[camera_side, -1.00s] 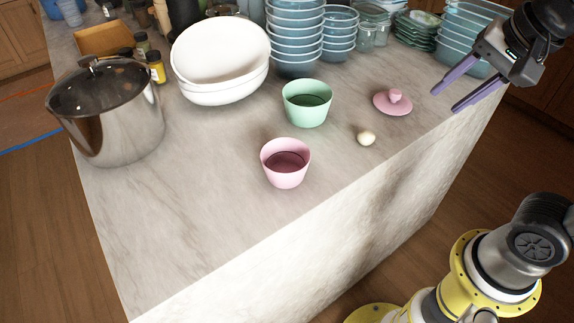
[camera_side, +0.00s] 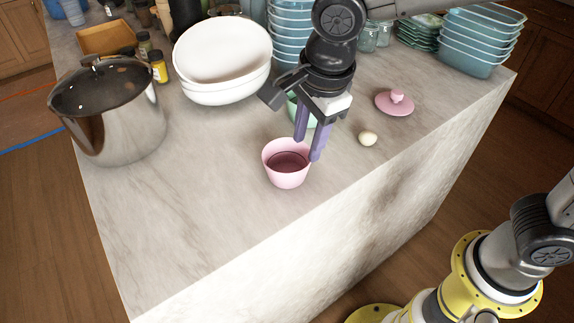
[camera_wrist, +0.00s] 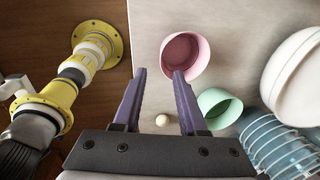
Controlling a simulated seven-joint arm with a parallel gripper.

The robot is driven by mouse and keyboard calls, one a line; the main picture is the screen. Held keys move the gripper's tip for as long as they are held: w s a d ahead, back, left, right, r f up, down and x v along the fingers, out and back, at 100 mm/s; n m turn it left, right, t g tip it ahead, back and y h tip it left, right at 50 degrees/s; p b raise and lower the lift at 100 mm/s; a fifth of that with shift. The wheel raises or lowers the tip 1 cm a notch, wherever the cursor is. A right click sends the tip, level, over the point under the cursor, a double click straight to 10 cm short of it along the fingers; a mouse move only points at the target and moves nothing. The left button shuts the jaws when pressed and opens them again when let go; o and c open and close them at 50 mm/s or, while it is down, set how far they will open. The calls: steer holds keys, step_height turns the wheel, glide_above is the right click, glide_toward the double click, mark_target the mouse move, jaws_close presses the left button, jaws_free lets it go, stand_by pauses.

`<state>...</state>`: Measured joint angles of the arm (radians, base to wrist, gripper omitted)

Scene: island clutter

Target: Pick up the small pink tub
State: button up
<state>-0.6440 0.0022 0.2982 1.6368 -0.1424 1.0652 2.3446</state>
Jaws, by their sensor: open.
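The small pink tub (camera_side: 286,171) stands upright and open on the marble counter, near its front edge. It also shows in the wrist view (camera_wrist: 200,52), beyond my fingertips at the upper right. My gripper (camera_side: 307,149) points down, open and empty, its purple fingers beside the tub's back right rim in the side view. I cannot tell whether a finger touches the rim. In the wrist view, my gripper (camera_wrist: 160,72) shows both fingers spread apart with nothing between the tips.
A green tub (camera_side: 294,110) stands behind my gripper, partly hidden. A small cream ball (camera_side: 368,138) and a pink lid (camera_side: 394,103) lie to the right. White bowls (camera_side: 222,88), a steel pot (camera_side: 118,130) and stacked blue containers (camera_side: 478,45) stand around. The counter's front left is clear.

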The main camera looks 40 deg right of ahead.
mark_target(296, 175)
steer(key=shift+w+a+f, duration=0.1)
steer(key=shift+w+f, duration=0.3)
steer(key=shift+f, duration=1.35)
steer(key=shift+w+a+f, duration=0.1)
steer(key=shift+w+f, duration=0.3)
steer(key=shift+f, duration=1.4)
steer(key=shift+w+f, duration=0.4)
steer(key=shift+f, duration=1.35)
jaws_close()
